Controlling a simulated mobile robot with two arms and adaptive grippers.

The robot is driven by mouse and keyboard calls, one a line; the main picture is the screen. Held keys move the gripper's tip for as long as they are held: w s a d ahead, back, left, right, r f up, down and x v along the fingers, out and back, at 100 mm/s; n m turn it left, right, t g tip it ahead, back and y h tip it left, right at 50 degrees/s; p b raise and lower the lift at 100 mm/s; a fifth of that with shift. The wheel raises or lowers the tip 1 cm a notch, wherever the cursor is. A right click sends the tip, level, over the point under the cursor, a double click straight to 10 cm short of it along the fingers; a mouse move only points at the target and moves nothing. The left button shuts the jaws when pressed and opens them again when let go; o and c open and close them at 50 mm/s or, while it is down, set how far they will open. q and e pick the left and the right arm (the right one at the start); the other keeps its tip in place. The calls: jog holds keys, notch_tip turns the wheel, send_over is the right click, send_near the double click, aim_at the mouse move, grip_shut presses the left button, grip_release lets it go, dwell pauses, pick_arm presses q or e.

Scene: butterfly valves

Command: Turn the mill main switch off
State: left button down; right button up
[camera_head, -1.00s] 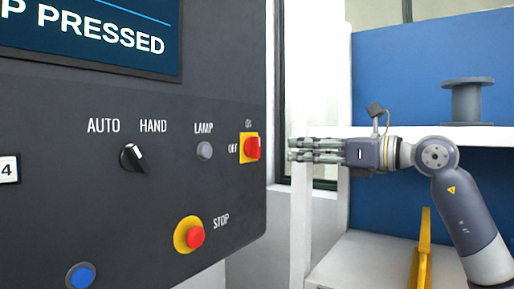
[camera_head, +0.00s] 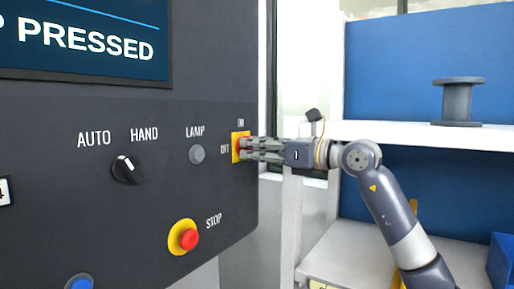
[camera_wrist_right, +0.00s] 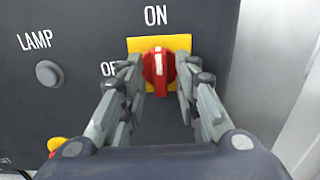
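The main switch is a red rotary knob (camera_wrist_right: 158,72) on a yellow square plate (camera_head: 235,156), at the right edge of the dark control panel. In the right wrist view its white mark stands upright, toward the ON label (camera_wrist_right: 156,15); the OFF label (camera_wrist_right: 108,69) is to the left, partly hidden by a finger. My right gripper (camera_head: 248,149) reaches the switch from the right in the head view. In the right wrist view its open fingers (camera_wrist_right: 160,80) stand on either side of the knob, with small gaps seeming to remain. My left gripper is not in view.
The panel (camera_head: 90,220) also carries a lamp button (camera_head: 197,154), an AUTO/HAND selector (camera_head: 126,169), a red stop button (camera_head: 189,239) on yellow, and a blue button (camera_head: 80,284). A white shelf (camera_head: 400,130) with a grey spool (camera_head: 458,100) stands at the right.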

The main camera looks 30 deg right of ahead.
grip_shut()
jog(key=shift+n, duration=9)
jog(key=shift+o, duration=1.7)
grip_release()
